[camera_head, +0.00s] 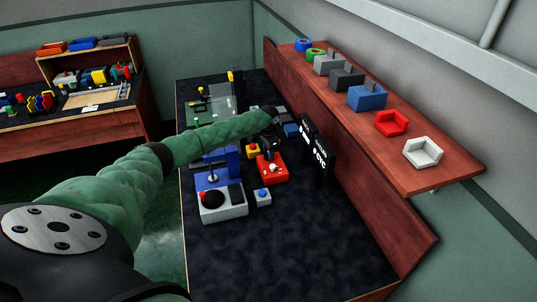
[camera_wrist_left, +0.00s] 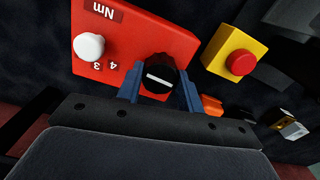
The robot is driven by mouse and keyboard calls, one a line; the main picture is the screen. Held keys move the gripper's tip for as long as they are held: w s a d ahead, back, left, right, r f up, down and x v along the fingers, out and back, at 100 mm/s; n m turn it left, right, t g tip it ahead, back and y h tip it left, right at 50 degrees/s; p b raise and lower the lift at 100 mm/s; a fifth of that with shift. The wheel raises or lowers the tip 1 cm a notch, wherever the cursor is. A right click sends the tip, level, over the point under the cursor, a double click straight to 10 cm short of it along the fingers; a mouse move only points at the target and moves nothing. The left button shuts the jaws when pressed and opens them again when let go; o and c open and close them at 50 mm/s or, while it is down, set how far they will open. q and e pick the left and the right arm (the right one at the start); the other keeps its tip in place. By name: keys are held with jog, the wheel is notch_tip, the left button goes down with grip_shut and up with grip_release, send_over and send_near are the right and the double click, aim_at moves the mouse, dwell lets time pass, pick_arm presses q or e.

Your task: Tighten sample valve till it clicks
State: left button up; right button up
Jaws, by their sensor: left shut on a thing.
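A red box (camera_head: 275,176) stands on the dark bench top and shows close up in the left wrist view (camera_wrist_left: 118,38). Its face carries the letters "Nm", the digits 3 and 4, a white knob (camera_wrist_left: 89,46) and a black knob (camera_wrist_left: 158,66) with a white line. I take the black knob as the valve. My left gripper (camera_wrist_left: 160,82) has its blue fingers on either side of the black knob and is shut on it. In the head view the left gripper (camera_head: 270,150) is just above the box. My right gripper is not in view.
A yellow box with a red button (camera_wrist_left: 239,63) stands beside the red box. A grey joystick console (camera_head: 222,208) and a small box with a blue button (camera_head: 262,197) are in front. Black displays (camera_head: 318,155) stand to the right. The near bench is clear.

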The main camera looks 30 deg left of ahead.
pick_arm(q)
jog(key=shift+m, duration=0.5)
jog(key=shift+r, duration=0.1)
jog(key=o, duration=0.9)
jog(key=shift+c, duration=0.2)
jog(key=shift+o, duration=0.7)
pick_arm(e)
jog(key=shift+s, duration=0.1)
pick_arm(q)
jog(key=shift+r, duration=0.15)
jog(key=shift+r+b, duration=0.75)
jog(key=shift+r, duration=0.2)
notch_tip(320, 180, up, 4)
jog(key=shift+r+b, duration=0.25)
jog(key=shift+b, duration=0.5)
jog(key=shift+r, duration=0.5)
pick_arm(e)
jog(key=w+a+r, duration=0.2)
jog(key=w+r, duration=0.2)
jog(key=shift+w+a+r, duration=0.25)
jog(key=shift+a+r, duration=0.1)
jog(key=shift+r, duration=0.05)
